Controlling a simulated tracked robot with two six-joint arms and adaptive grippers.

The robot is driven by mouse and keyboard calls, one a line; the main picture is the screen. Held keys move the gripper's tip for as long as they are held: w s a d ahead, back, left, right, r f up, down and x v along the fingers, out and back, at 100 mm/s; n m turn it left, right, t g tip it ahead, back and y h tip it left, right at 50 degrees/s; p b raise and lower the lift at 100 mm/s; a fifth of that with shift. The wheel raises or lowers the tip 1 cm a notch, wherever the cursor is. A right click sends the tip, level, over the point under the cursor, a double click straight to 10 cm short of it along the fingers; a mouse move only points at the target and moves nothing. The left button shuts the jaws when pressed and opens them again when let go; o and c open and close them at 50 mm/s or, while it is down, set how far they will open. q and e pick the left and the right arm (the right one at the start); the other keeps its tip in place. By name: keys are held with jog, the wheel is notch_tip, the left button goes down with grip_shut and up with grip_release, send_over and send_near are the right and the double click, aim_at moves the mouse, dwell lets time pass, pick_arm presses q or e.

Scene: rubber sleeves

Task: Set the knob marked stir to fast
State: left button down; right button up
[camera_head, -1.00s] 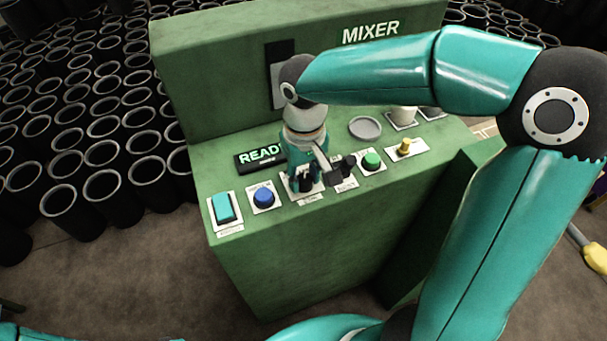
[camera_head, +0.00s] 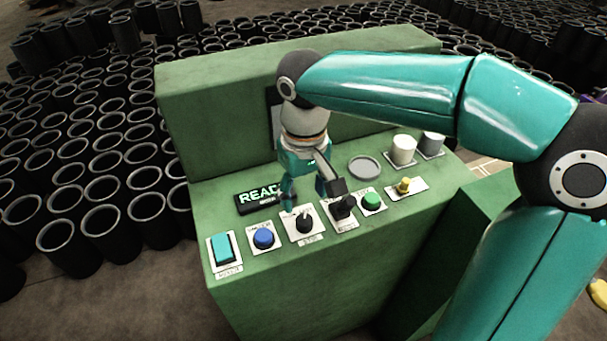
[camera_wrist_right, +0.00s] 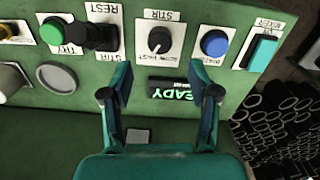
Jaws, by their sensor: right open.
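The black stir knob (camera_head: 305,222) sits on a white plate on the green mixer's sloping panel. In the right wrist view the knob (camera_wrist_right: 159,40) appears upside down with STIR printed on its plate; a light pointer mark shows on it, but I cannot tell its exact setting. My right gripper (camera_head: 307,192) is open and empty just behind the knob, apart from it. In the right wrist view its two fingers (camera_wrist_right: 162,85) are spread wide, with the knob beyond the gap between them. My left gripper is out of view.
A blue button (camera_head: 263,237) and teal switch (camera_head: 223,249) lie left of the knob. The READY display (camera_head: 257,198) is behind. Black sleeves crowd the floor around.

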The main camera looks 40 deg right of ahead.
jog(key=shift+r, duration=2.35)
